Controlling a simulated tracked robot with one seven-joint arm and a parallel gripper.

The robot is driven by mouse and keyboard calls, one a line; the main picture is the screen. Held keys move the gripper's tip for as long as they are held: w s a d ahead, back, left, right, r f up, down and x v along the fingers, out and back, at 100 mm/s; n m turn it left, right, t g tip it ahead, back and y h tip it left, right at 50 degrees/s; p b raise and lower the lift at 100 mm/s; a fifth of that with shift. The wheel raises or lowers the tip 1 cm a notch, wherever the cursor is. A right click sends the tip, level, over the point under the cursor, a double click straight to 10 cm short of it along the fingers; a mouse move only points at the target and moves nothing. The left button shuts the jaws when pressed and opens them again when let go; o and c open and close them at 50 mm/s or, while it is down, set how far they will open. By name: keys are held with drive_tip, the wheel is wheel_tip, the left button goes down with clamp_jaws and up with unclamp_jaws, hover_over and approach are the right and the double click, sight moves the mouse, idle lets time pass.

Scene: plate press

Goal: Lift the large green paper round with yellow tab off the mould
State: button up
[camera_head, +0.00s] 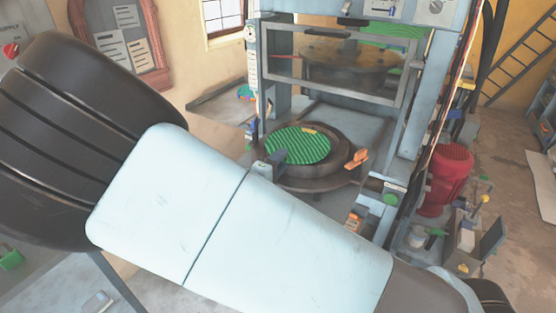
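The large green paper round (298,147) is striped and lies flat on top of the dark round mould (335,163) in the press. A small yellow tab (309,131) shows at its far edge. My own arm crosses the front of the view, and its pale link runs just below and in front of the mould. My gripper is not in view, so its place relative to the round is hidden.
The press frame (427,92) stands around and above the mould, with a windowed guard (290,63) raised behind it. An orange handle (357,159) sticks out at the mould's right. A red motor (445,180) stands at the right. Open floor (515,180) lies beyond it.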

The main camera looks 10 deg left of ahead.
clamp_jaws()
idle(1.2)
drive_tip(key=shift+r, duration=1.3)
drive_tip(key=shift+s, duration=0.1)
drive_tip(key=s+a+r, duration=0.2)
drive_tip(key=s, duration=0.4)
drive_tip(key=s+a+r, duration=0.3)
drive_tip(key=s, duration=0.4)
drive_tip(key=shift+a, duration=0.25)
